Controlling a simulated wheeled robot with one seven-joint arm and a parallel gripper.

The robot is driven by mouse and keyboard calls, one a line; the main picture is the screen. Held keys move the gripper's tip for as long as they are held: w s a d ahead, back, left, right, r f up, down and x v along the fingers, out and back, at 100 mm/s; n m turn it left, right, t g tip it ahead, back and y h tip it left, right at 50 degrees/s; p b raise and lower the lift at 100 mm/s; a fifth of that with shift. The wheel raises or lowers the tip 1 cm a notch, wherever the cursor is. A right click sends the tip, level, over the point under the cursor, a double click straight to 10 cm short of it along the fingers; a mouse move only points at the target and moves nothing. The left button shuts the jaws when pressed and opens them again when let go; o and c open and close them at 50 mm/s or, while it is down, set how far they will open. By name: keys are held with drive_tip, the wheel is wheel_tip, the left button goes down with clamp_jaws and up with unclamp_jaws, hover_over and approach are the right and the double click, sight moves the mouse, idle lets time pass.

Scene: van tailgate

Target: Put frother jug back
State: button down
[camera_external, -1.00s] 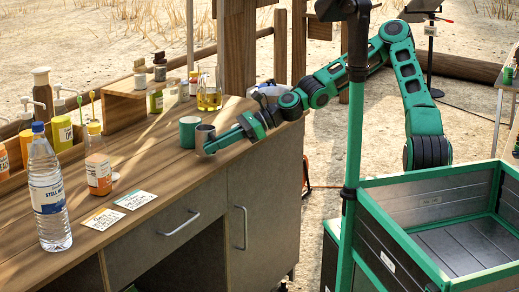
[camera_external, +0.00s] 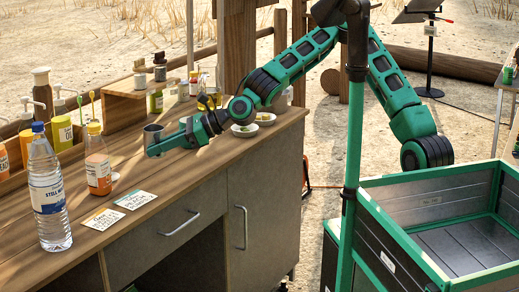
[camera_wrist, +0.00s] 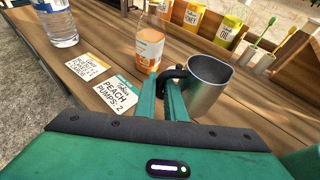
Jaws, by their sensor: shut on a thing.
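The frother jug (camera_wrist: 205,85) is a grey metal jug with a black handle, on the right of my fingers in the wrist view. My gripper (camera_wrist: 173,88) is shut on its handle. In the outside view the jug (camera_external: 153,137) is upright by my fingertips (camera_external: 152,151), at the middle of the wooden counter (camera_external: 180,175). I cannot tell whether its base touches the counter.
An orange-labelled bottle (camera_external: 98,170) and a water bottle (camera_external: 48,195) stand to the left. Two cards (camera_external: 134,200) lie near the front edge. Pump bottles line the back. Two small bowls (camera_external: 244,130) lie right of my gripper. My arm partly hides a yellow flask.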

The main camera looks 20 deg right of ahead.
drive_tip(key=s+a+r, duration=0.4)
drive_tip(key=s+a, duration=0.1)
drive_tip(key=shift+m, duration=0.3)
drive_tip(key=w+d+f, duration=0.1)
drive_tip(key=w+f, duration=0.1)
drive_tip(key=w, duration=0.1)
drive_tip(key=w+d+f, duration=0.1)
drive_tip(key=w+f, duration=0.1)
drive_tip(key=w, duration=0.2)
drive_tip(key=w+d+f, duration=0.1)
drive_tip(key=w+f, duration=0.1)
drive_tip(key=w, duration=0.2)
drive_tip(key=shift+w+f, duration=0.25)
drive_tip(key=shift+f, duration=2.05)
drive_tip(key=shift+f, duration=0.1)
drive_tip(key=c, duration=1.8)
unclamp_jaws()
drive_tip(key=shift+c, duration=0.2)
drive_tip(key=shift+d, duration=0.2)
drive_tip(key=v, duration=1.1)
drive_tip(key=shift+s+d+r, duration=0.2)
drive_tip(key=shift+s+d, duration=0.05)
